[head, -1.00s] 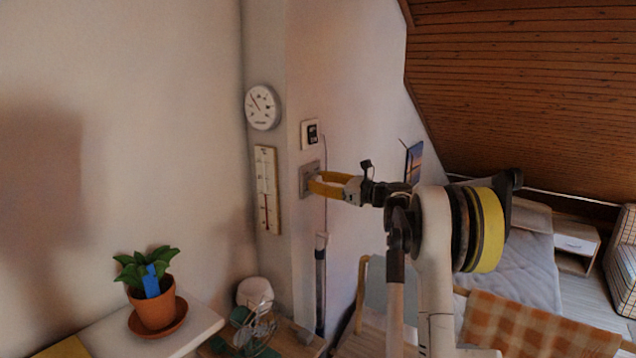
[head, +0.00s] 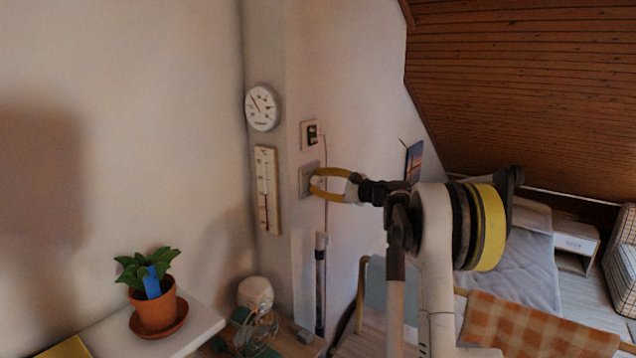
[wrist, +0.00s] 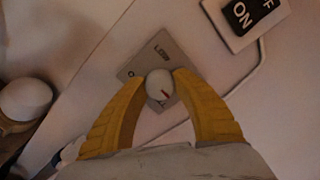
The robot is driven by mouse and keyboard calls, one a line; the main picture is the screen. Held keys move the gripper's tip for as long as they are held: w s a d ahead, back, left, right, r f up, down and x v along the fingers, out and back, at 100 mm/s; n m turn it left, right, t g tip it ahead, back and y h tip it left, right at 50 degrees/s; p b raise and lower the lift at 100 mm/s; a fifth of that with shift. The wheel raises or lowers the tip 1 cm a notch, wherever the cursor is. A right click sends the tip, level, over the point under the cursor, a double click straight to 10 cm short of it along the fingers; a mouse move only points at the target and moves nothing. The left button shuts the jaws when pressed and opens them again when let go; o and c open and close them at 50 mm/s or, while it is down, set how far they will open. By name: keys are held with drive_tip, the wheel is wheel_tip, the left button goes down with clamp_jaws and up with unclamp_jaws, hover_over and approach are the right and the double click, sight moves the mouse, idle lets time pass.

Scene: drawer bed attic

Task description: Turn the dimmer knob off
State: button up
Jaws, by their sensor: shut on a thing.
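The dimmer is a grey square plate (head: 305,178) on the wall; in the wrist view the plate (wrist: 183,66) shows tilted, with small lettering on it. Its round pale knob (wrist: 160,84) carries a short red mark, which sits right of and below the knob's middle. My gripper (wrist: 159,85) has yellow fingers closed on the knob, one on each side. In the head view my gripper (head: 314,183) reaches the plate from the right, and its fingers hide the knob there.
An ON/OFF switch (head: 311,134) is above the dimmer; it also shows in the wrist view (wrist: 243,14). A round dial (head: 262,107) and a thermometer (head: 267,190) hang to the left. A potted plant (head: 155,300) and a small fan (head: 258,325) stand below.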

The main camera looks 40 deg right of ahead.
drive_tip(key=n, duration=0.4)
drive_tip(key=shift+n, duration=0.3)
drive_tip(key=n, duration=0.5)
drive_tip(key=shift+h, duration=0.3)
drive_tip(key=n, duration=0.9)
drive_tip(key=shift+n+t+h, duration=0.3)
drive_tip(key=shift+n, duration=0.1)
drive_tip(key=n, duration=0.5)
drive_tip(key=shift+f, duration=0.1)
drive_tip(key=n, duration=0.5)
drive_tip(key=shift+b, duration=0.3)
drive_tip(key=n, duration=0.5)
drive_tip(key=shift+n, duration=2.4)
